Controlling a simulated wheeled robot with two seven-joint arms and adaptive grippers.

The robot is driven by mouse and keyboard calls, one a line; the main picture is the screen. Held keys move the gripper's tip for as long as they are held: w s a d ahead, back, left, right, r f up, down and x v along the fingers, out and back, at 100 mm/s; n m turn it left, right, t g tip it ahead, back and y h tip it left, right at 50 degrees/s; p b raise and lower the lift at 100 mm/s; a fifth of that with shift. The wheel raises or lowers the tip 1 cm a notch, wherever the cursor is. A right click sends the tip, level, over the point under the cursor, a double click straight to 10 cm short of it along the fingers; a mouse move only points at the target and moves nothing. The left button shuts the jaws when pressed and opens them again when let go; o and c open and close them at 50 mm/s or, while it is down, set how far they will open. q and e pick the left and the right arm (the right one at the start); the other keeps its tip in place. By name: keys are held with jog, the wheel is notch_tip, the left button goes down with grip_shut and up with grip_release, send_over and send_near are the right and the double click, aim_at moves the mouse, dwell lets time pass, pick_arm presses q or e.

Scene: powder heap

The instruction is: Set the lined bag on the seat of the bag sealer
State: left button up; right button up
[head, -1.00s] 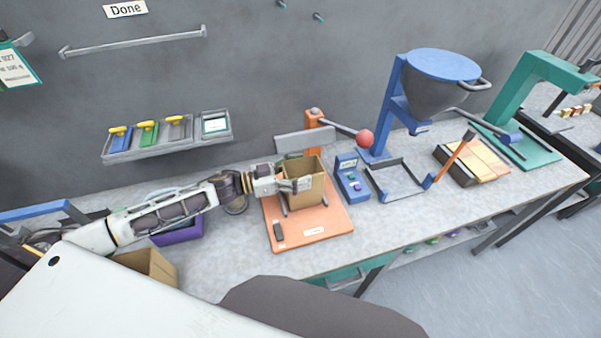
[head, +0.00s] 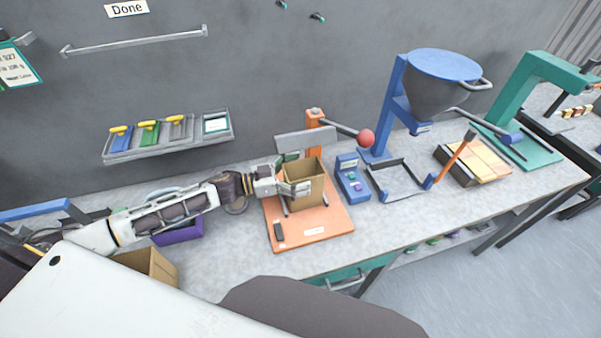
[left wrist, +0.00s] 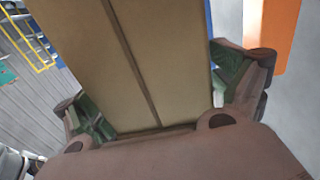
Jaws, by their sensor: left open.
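The brown paper bag (head: 306,186) stands upright with its top open on the orange base of the bag sealer (head: 313,228). The sealer's grey bar and its lever with a red ball stand behind the bag. My left gripper (head: 290,179) is at the bag's left side with its fingers spread and open around it. In the left wrist view the bag (left wrist: 145,60) fills the middle, between the two open fingers (left wrist: 165,100). The inside bottom of the bag is hidden. My right gripper is out of view.
A blue control box (head: 351,180) stands just right of the sealer, then a grey tray frame (head: 402,192) and a blue stand with a hopper (head: 440,85). A purple bin (head: 180,232) and a cardboard box (head: 150,264) are at the left. The front bench middle is clear.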

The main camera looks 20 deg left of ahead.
aim_at(285, 177)
pick_arm(q)
jog(key=shift+s+a, duration=0.1)
jog(key=shift+a, duration=0.05)
jog(key=shift+v, duration=3.7)
jog(key=shift+f, duration=0.1)
